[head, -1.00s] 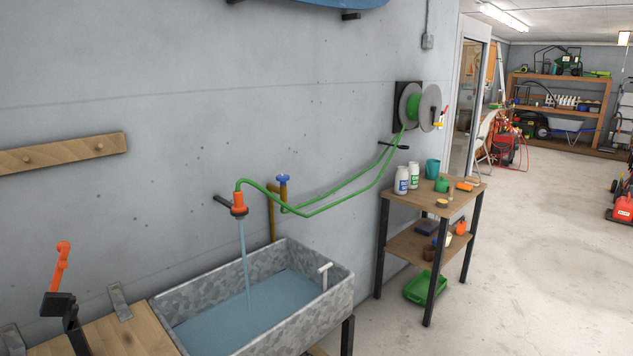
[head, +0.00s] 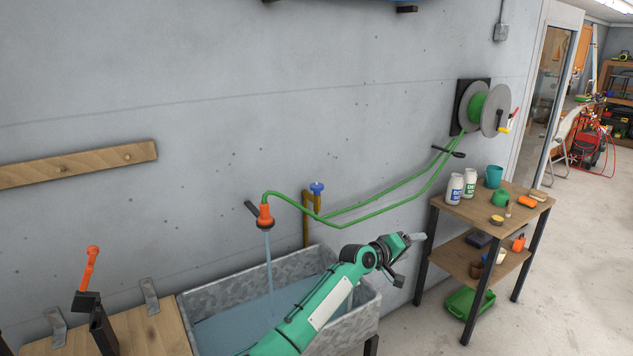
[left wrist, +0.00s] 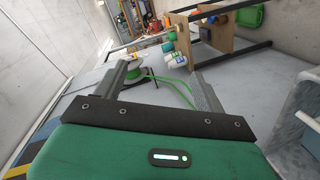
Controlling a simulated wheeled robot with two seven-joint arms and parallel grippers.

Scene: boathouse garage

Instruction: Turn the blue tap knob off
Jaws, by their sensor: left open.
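The blue tap knob (head: 317,188) tops a brass tap on a pipe (head: 306,215) against the grey wall. A green hose (head: 375,209) joins the tap, and its orange nozzle (head: 265,216) pours water into the galvanized trough (head: 218,293). My left gripper (head: 408,257) is in front of the trough's right end, to the right of and below the knob and apart from it. Its jaws are open and empty in the left wrist view (left wrist: 160,84), where I cannot make out the knob. My right gripper is not in view.
A hose reel (head: 485,108) hangs on the wall at the right. A wooden shelf table (head: 470,208) with bottles and cups stands right of the trough. A wooden bench (head: 150,335) with an orange-handled tool (head: 90,270) is at the left.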

